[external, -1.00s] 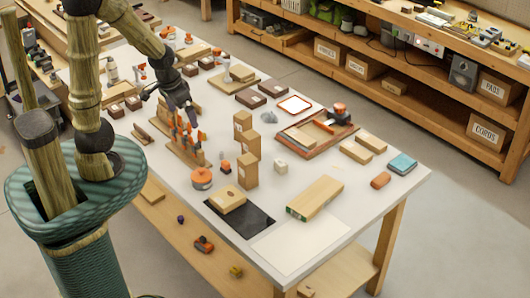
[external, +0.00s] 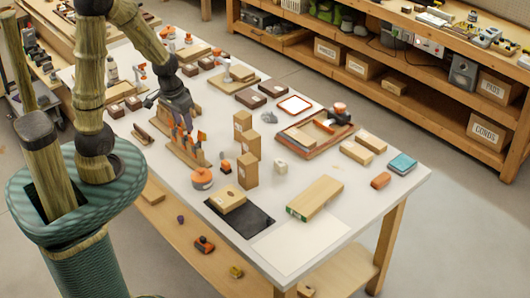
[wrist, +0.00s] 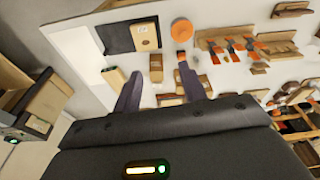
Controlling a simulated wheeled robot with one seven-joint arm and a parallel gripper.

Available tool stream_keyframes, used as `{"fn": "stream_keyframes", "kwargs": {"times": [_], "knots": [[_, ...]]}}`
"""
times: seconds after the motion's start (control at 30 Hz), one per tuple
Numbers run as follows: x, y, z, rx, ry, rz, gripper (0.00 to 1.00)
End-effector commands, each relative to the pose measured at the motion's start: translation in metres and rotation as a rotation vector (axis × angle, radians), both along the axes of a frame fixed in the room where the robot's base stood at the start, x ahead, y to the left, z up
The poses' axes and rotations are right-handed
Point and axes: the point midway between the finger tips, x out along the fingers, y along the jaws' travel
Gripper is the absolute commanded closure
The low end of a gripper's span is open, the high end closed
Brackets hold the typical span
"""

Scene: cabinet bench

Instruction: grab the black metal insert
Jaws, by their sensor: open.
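I cannot single out the black metal insert for certain. The black flat piece (external: 257,219) near the table's front, with a cardboard box (external: 232,199) on it, looks like a mat or sheet; it also shows at the top of the wrist view (wrist: 116,38). My gripper (external: 183,123) hangs over the wooden tool rack (external: 180,150), left of the upright cardboard boxes. In the wrist view my gripper (wrist: 160,88) has its two dark fingers apart, with nothing held between them. The tabletop and small boxes show beyond the fingers.
Upright cardboard boxes (external: 248,170) and an orange round item (external: 202,178) stand near the rack. A wooden tray (external: 298,143) holds items at the right. The tabletop at the front corner is mostly clear.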

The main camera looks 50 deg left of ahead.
Motion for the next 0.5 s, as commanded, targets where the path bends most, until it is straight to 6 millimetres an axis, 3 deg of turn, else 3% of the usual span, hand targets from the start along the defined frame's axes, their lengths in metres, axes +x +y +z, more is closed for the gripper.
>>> {"fn": "stream_keyframes", "kwargs": {"times": [0.03, 0.1, 0.5], "knots": [[0.000, 0.003, -0.023, -0.009, 0.029, 0.043, 0.58], [0.001, 0.005, -0.049, -0.029, 0.060, 0.110, 0.58], [-0.006, -0.005, -0.186, -0.251, 0.234, 0.532, 0.58]]}}
